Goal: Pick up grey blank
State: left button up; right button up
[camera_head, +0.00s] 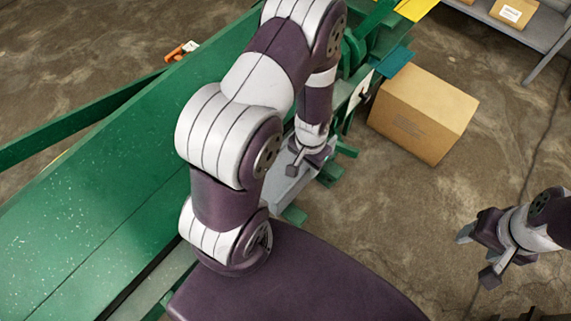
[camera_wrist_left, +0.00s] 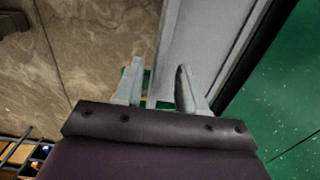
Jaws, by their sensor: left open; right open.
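A flat grey piece that looks like the grey blank (camera_head: 285,189) lies beside the green machine, partly hidden behind my left arm in the head view. In the left wrist view the grey blank (camera_wrist_left: 205,35) is a long pale panel running away beyond the fingers. My left gripper (camera_head: 293,160) is open and points down over its end. In the wrist view the open fingers (camera_wrist_left: 160,74) stand near its left edge; I cannot tell whether they touch it. My right gripper (camera_head: 476,256) is open and empty over the floor at the right.
A large green machine (camera_head: 95,220) fills the left side. A cardboard box (camera_head: 422,112) stands on the floor right of my left gripper. A grey shelf (camera_head: 535,28) with small boxes is at the top right. Floor between the box and my right gripper is clear.

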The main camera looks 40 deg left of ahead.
pick_arm(q)
jog(key=shift+d+f, duration=0.15)
jog(key=shift+f, duration=0.7)
jog(key=shift+s, duration=0.1)
grip_shut()
